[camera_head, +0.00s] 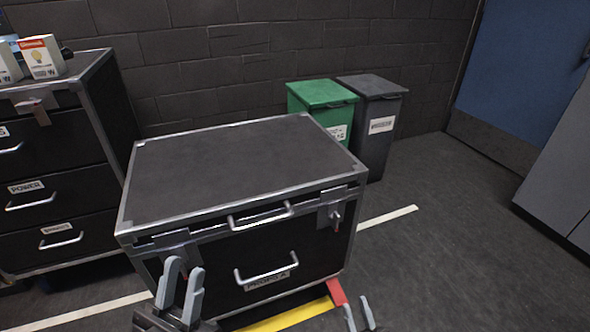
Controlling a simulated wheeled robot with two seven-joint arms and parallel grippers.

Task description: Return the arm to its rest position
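My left gripper (184,268) is at the bottom of the head view, in front of the left front corner of a black flight case (240,165). Its two grey fingers point up and stand apart with nothing between them. My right gripper (357,302) shows only its fingertips at the bottom edge, right of the case's front. Its fingers are also apart and empty. Most of both arms is out of view or hidden below the picture. No cue buttons show in this view.
The flight case's top is bare. A black drawer cabinet (50,180) with small boxes on top stands at the left. A green bin (322,96) and a grey bin (378,150) stand behind the case. The floor (450,240) at the right is clear.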

